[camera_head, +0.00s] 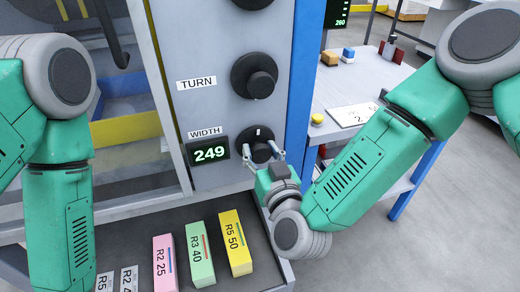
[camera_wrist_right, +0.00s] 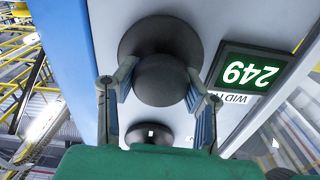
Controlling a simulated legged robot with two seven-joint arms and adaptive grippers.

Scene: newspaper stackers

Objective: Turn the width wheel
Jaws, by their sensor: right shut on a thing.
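The width wheel (camera_head: 257,133) is a dark round knob on the grey panel, beside a display (camera_head: 209,152) that reads 249 in green under a WIDTH label. In the right wrist view, the wheel (camera_wrist_right: 163,80) sits between the two fingers of my right gripper (camera_wrist_right: 160,90), with a wider dark disc behind it. My right gripper also shows in the head view (camera_head: 263,156), reaching the wheel from below right. It is shut on the wheel. My left arm hangs at the left of the head view, and its gripper is out of the picture.
A larger dark knob (camera_head: 254,76) with a TURN label (camera_head: 197,83) is above the wheel. A blue post (camera_head: 307,70) stands right of the panel. Pink, green and yellow blocks (camera_head: 235,243) lie on the dark tray below. A side table (camera_head: 345,95) is at the right.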

